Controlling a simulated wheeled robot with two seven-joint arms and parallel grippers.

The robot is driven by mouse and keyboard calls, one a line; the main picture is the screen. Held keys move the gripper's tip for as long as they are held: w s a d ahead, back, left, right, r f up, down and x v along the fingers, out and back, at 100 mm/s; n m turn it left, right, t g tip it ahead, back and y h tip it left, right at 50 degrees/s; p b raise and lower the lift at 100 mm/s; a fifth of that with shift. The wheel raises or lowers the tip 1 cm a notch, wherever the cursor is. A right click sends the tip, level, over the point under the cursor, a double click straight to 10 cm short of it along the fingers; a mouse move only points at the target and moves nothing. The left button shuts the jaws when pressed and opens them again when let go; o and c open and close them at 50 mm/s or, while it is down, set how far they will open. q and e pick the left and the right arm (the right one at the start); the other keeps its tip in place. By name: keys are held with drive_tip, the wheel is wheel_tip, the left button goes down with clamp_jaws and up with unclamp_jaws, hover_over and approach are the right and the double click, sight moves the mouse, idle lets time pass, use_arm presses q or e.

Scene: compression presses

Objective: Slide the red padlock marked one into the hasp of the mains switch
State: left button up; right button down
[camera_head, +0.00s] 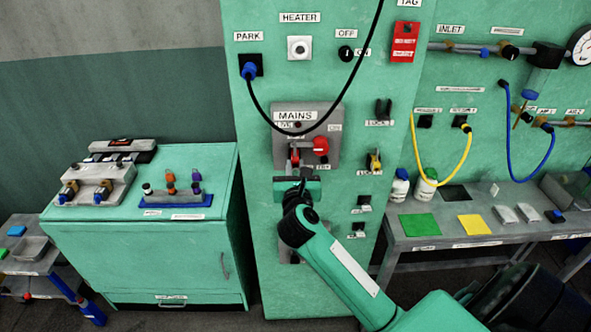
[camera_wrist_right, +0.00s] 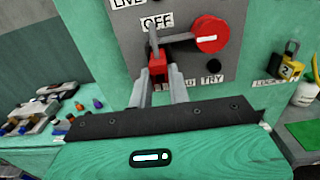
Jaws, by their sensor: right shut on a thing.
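The mains switch (camera_head: 308,122) is a grey plate on the green panel, with a red round handle (camera_head: 321,146) at its right side. In the right wrist view the handle (camera_wrist_right: 209,34) lies level, its grey lever reaching left below the word OFF. My right gripper (camera_wrist_right: 160,92) is shut on the red padlock (camera_wrist_right: 158,68), which is upright just below the lever. The padlock's shackle shows near the lever; whether it passes through the hasp I cannot tell. Its number is not readable. In the head view the gripper (camera_head: 296,166) covers part of the plate's lower edge. My left gripper is not in view.
A black cable (camera_head: 262,108) loops from the park socket across the panel in front of the switch plate. A yellow padlock marked 2 (camera_wrist_right: 291,70) hangs to the right. A green cabinet (camera_head: 150,255) stands left, and a grey bench (camera_head: 470,236) stands right.

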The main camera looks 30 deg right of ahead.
drive_tip(key=shift+x, duration=0.85)
drive_tip(key=c, duration=1.3)
unclamp_jaws()
drive_tip(key=shift+w, duration=0.1)
drive_tip(key=shift+o, duration=0.2)
drive_tip(key=b+v, duration=0.4)
drive_tip(key=v, duration=1)
drive_tip(key=shift+b, duration=0.3)
drive_tip(key=shift+d+f, duration=0.1)
drive_tip(key=shift+d, duration=0.1)
